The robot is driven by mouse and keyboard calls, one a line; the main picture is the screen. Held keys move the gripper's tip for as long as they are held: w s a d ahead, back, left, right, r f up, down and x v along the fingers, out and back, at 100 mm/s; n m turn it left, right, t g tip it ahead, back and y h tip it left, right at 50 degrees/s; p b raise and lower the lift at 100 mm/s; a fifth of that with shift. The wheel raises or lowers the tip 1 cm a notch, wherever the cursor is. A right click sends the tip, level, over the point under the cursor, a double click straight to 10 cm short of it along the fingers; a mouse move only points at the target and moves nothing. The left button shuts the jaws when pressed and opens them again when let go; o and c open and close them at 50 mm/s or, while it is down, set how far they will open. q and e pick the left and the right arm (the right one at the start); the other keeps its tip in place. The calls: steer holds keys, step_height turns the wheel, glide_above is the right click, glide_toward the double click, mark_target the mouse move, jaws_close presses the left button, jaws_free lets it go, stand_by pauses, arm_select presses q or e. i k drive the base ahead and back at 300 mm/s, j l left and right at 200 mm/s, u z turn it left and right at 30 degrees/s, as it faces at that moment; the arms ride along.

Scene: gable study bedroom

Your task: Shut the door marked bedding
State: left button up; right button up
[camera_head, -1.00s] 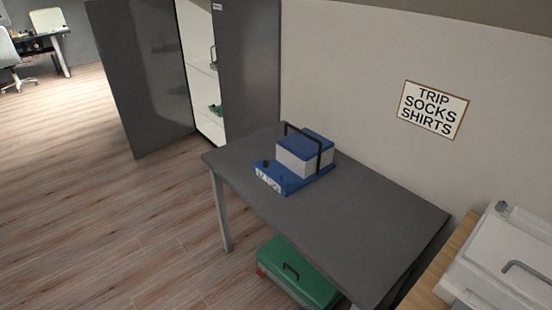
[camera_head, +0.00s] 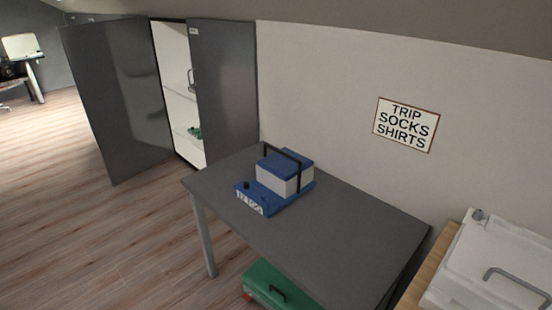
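A dark grey cabinet (camera_head: 228,90) stands against the wall at the upper left. Its left door (camera_head: 118,100) is swung wide open, and its right door is closed. A small white label (camera_head: 194,31) sits at the top of the closed right door, too small to read. No label can be read on the open door, so I cannot tell which door is marked bedding. Through the opening I see white shelves (camera_head: 180,118) with a small green item (camera_head: 195,132). Neither of my grippers is in view.
A dark grey table (camera_head: 340,235) stands right of the cabinet, carrying a blue and white box (camera_head: 285,175). A green case (camera_head: 275,285) is under it. A white case (camera_head: 495,265) lies at the right. Wood floor (camera_head: 60,220) left of the table is clear.

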mark_target(112, 64)
steer(key=i+j+u, duration=1.15)
steer(key=i+u, duration=0.15)
steer(key=i, duration=0.3)
steer(key=i+j+u, duration=0.1)
steer(key=i+u, duration=0.2)
steer(key=i, duration=1.8)
steer(key=i+z, duration=0.15)
steer(key=i, duration=0.35)
steer(key=i+j+z, duration=0.2)
steer(key=i, duration=0.3)
steer(key=i+j+z, duration=0.15)
steer(key=i, duration=0.35)
steer(key=i+j+z, duration=0.15)
steer(key=i+z, duration=0.25)
steer(key=i+j+z, duration=0.15)
steer(key=z, duration=0.25)
steer(key=i+j+z, duration=0.2)
steer(key=j+z, duration=0.25)
steer(key=i+j+z, duration=0.2)
steer(key=j+z, duration=0.2)
steer(key=i+j+z, duration=0.1)
steer(key=j+z, duration=0.3)
